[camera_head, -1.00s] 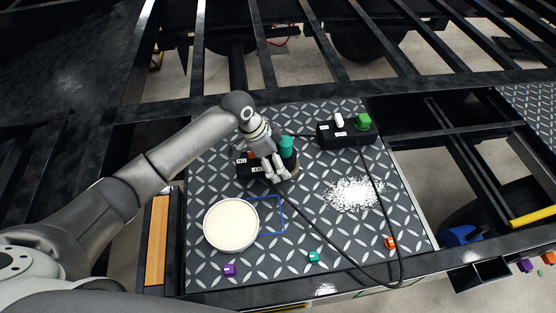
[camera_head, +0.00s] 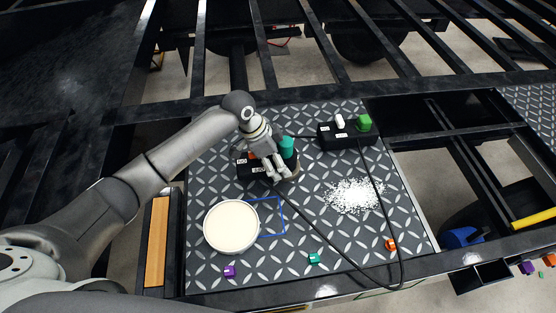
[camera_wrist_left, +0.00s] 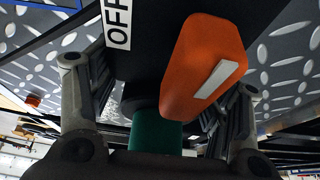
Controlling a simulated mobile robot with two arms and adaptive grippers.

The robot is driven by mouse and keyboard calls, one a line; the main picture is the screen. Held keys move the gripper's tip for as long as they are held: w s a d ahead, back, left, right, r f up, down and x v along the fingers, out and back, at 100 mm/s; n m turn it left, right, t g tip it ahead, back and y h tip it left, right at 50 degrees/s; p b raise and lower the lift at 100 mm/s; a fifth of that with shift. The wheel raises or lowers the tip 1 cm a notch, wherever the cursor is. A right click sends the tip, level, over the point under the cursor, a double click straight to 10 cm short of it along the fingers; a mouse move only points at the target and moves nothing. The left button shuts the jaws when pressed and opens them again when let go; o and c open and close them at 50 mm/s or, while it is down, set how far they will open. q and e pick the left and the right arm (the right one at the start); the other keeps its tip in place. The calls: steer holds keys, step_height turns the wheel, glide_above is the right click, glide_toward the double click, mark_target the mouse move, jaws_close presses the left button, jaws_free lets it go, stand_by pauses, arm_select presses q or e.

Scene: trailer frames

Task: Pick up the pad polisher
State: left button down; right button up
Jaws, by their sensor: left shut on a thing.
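The pad polisher (camera_head: 256,168) appears to be the black device with white labels, an orange part and a teal-green cylinder (camera_head: 287,147). It rests on the patterned metal plate, left of the plate's middle. My left gripper (camera_head: 275,171) is over it from above, shut on it, and hides part of its body. In the left wrist view, the fingers stand on both sides of the black body, with the orange switch (camera_wrist_left: 203,65), an OFF label and the green cylinder (camera_wrist_left: 155,133) between them. The exact finger contacts are hidden. My right gripper is not in view.
A round cream disc (camera_head: 231,226) lies near a blue outlined square (camera_head: 271,233). A black box (camera_head: 347,135) with white and green parts stands behind right. White granules (camera_head: 354,195) and a black cable (camera_head: 333,255) lie right. Small coloured pieces line the front. Black frame beams surround the plate.

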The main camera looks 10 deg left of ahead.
arm_select(q)
steer(key=shift+w+r, duration=0.2)
steer(key=shift+r, duration=0.35)
step_height(320, 180, up, 2)
steer(key=shift+r+b, duration=0.1)
steer(key=shift+b, duration=0.7)
steer(key=a+r, duration=0.2)
steer(key=s+a+r+b, duration=0.1)
steer(key=a+r, duration=0.2)
steer(key=shift+s+r, duration=0.2)
steer(key=shift+r, duration=0.1)
steer(key=s+a+r+b, duration=0.2)
steer(key=a+r, duration=0.2)
steer(key=a, duration=0.4)
steer(key=shift+s+a+b, duration=0.25)
steer(key=shift+s+b, duration=0.05)
steer(key=shift+b, duration=0.1)
steer(key=shift+r, duration=0.1)
